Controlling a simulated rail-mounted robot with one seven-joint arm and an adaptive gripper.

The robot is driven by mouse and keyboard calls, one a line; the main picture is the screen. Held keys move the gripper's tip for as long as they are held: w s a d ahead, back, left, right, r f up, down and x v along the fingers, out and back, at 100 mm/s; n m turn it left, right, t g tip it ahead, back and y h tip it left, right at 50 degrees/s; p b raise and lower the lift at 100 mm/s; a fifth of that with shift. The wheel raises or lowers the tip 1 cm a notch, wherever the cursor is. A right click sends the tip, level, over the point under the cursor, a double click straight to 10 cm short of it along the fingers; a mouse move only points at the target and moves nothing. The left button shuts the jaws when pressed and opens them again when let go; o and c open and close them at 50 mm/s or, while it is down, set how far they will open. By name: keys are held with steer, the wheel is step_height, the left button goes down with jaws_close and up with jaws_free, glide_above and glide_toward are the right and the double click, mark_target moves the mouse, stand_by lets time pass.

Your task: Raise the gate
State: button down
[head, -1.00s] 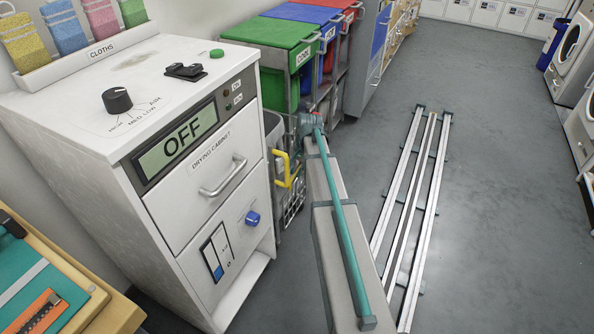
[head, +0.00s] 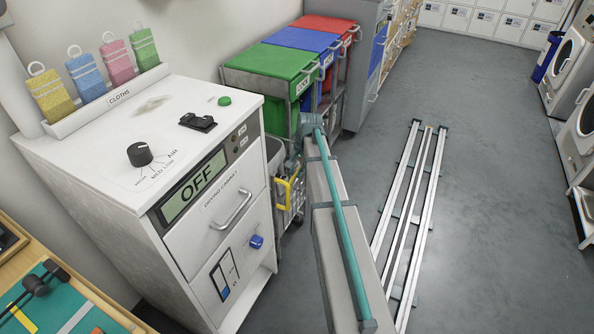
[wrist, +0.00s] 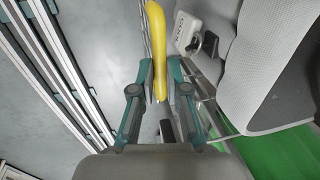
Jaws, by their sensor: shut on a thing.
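A yellow handle (head: 288,192) is on the grey wire-mesh panel (head: 296,208) of a trolley between the drying cabinet and my arm. I take this panel to be the gate. In the wrist view the yellow handle (wrist: 158,50) runs down between the two teal-jointed fingers of my gripper (wrist: 161,84), which is shut on it. In the head view my arm hides most of the gripper and part of the panel. How far the gate is raised is unclear.
The white drying cabinet (head: 150,215), its display reading OFF, stands close left of the trolley. Green (head: 266,68), blue (head: 305,40) and red (head: 325,24) lidded bins stand just beyond. The floor (head: 490,130) right of my rail is clear.

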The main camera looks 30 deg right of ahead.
steer(key=c, duration=1.4)
jaws_free()
steer(key=shift+r, duration=0.3)
steer(key=shift+o, duration=1.1)
steer(key=shift+f, duration=0.1)
step_height(320, 180, up, 12)
steer(key=s+d, duration=0.1)
steer(key=shift+s+d, duration=0.2)
steer(key=shift+s, duration=0.2)
steer(key=shift+f, duration=0.1)
